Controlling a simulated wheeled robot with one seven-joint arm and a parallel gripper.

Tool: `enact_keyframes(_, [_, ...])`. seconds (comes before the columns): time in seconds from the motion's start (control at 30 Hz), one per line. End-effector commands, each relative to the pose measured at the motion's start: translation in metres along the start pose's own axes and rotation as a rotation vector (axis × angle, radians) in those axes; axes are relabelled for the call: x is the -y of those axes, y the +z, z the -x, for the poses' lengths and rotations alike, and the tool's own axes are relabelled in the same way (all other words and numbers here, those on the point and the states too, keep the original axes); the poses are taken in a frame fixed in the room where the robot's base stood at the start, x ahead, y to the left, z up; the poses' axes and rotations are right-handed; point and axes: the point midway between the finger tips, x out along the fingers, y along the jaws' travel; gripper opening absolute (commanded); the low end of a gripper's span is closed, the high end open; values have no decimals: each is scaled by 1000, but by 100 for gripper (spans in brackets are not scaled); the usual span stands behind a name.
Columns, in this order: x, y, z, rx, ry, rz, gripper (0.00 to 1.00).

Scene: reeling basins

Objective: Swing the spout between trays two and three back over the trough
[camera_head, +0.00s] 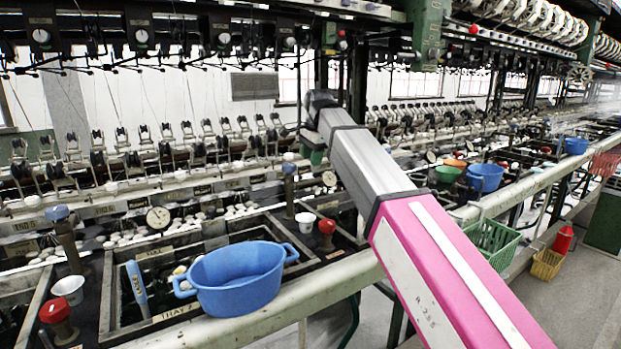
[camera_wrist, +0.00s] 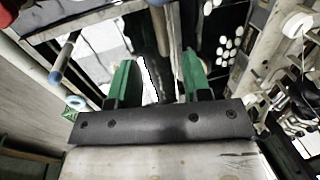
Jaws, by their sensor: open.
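My gripper (camera_head: 313,153) is at the end of my pink and grey arm, above the row of basins, close to the blue-capped post (camera_head: 289,178). In the wrist view its two green fingers (camera_wrist: 159,65) are apart with nothing clearly held. A dark upright shape (camera_wrist: 161,35) shows between and beyond them; I cannot tell if it is the spout. A grey rod with a blue end (camera_wrist: 62,62) lies left of the fingers. The post stands beyond the tray marked TRAY 2 (camera_head: 175,312), near a red knob (camera_head: 327,227). My arm hides part of tray three and the trough behind.
A blue tub (camera_head: 238,279) and a blue-handled tool (camera_head: 138,284) are at tray two. A white cup (camera_head: 305,221) stands near the red knob. A similar blue-capped post (camera_head: 66,240) is at the left. Reeling heads line the back.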

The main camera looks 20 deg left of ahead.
Motion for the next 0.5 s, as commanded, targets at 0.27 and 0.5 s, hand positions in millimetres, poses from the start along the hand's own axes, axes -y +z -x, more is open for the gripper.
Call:
enact_keyframes(0.27, [-1,0,-49,1,1,-1,44])
enact_keyframes(0.5, [0,0,-75,1,0,-1,44])
